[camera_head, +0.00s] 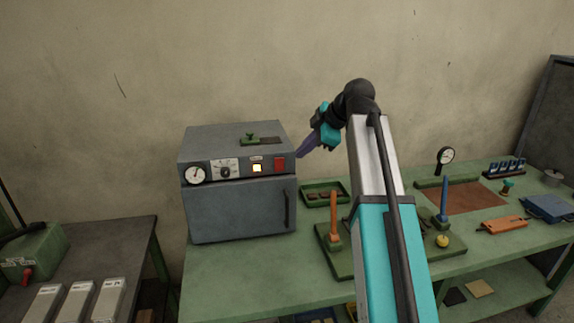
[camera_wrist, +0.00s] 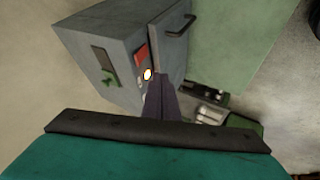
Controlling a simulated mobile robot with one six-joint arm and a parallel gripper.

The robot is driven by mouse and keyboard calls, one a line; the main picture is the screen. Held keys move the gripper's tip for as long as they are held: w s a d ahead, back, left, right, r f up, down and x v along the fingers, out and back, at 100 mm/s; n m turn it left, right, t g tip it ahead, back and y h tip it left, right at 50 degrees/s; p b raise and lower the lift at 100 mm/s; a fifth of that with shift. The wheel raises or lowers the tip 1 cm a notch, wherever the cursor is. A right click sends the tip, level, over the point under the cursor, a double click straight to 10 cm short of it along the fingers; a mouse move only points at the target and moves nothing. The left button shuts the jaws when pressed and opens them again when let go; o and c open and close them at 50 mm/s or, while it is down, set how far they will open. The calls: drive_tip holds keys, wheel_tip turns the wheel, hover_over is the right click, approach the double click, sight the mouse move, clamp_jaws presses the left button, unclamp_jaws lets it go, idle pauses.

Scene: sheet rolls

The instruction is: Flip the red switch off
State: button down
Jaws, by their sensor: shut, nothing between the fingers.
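The red switch (camera_head: 280,164) is on the right end of the front panel of a grey oven-like box (camera_head: 240,211), beside a lit yellow-white lamp (camera_head: 257,168). In the wrist view the red switch (camera_wrist: 142,53) shows just beyond the fingertips, next to the glowing lamp (camera_wrist: 147,74). My gripper (camera_head: 299,155) is shut and empty, with its purple fingers pointing down and left at the right end of the panel. In the wrist view my gripper (camera_wrist: 159,77) overlaps the panel near the lamp. I cannot tell whether the tips touch anything.
The box stands on a green bench (camera_head: 230,285). A dial gauge (camera_head: 196,175) and a knob (camera_head: 225,170) share its panel, and a door handle (camera_head: 288,208) is below. A green tray (camera_head: 325,193) and an orange post (camera_head: 334,215) stand to its right. The air above the box is clear.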

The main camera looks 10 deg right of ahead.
drive_tip(key=shift+a, duration=0.1)
drive_tip(key=shift+w+f, duration=0.2)
drive_tip(key=p, duration=0.4)
approach(279, 165)
wheel_tip(279, 165, down, 4)
drive_tip(key=a, duration=0.3)
drive_tip(key=shift+w+d+p, duration=0.25)
drive_tip(key=shift+w+p, duration=0.25)
drive_tip(key=shift+w, duration=0.4)
drive_tip(key=shift+a, duration=0.1)
